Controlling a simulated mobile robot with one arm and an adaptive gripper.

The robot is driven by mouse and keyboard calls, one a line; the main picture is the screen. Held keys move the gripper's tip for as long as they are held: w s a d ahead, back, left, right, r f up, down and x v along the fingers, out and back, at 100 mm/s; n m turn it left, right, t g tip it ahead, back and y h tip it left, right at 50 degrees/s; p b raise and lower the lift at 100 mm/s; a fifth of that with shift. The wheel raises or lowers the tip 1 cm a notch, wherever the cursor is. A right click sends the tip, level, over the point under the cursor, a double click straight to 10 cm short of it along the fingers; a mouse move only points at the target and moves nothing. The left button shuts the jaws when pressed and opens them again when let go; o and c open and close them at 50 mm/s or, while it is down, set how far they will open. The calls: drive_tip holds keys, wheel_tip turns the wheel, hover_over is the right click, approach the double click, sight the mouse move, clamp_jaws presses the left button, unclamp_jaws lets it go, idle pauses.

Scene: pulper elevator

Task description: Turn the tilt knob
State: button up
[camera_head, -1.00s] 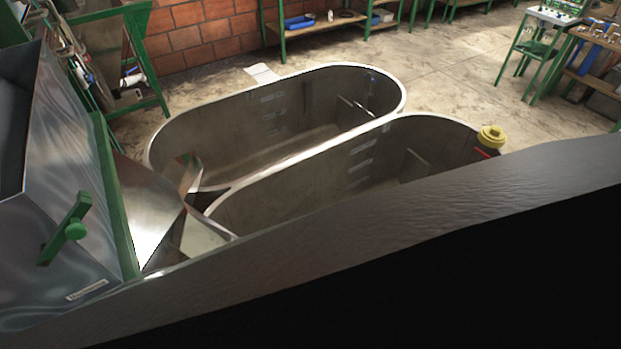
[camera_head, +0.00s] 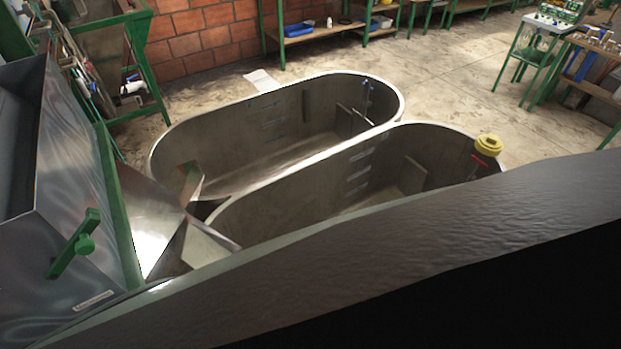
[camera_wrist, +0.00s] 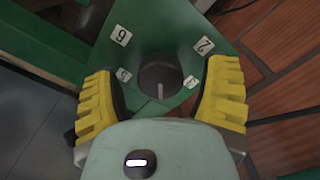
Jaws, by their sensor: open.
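In the wrist view, a dark round knob (camera_wrist: 160,78) with a pale pointer line sits on a green panel (camera_wrist: 178,25). The line points toward the lower edge of the picture. Small white number labels surround the knob; 6 and 2 are readable, and two smaller ones are hard to read. My gripper (camera_wrist: 163,78) is open, with one yellow ridged finger on each side of the knob and visible gaps between. I cannot tell how far the knob is from the fingers in depth. The head view shows neither this knob nor my gripper.
In the head view, a metal hopper (camera_head: 60,195) with a green handle (camera_head: 78,245) stands at the left. Two long oval tanks (camera_head: 285,125) fill the middle. A yellow cap (camera_head: 488,145) is at the right.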

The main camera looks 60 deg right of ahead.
idle(0.3)
drive_tip(key=c, duration=1.2)
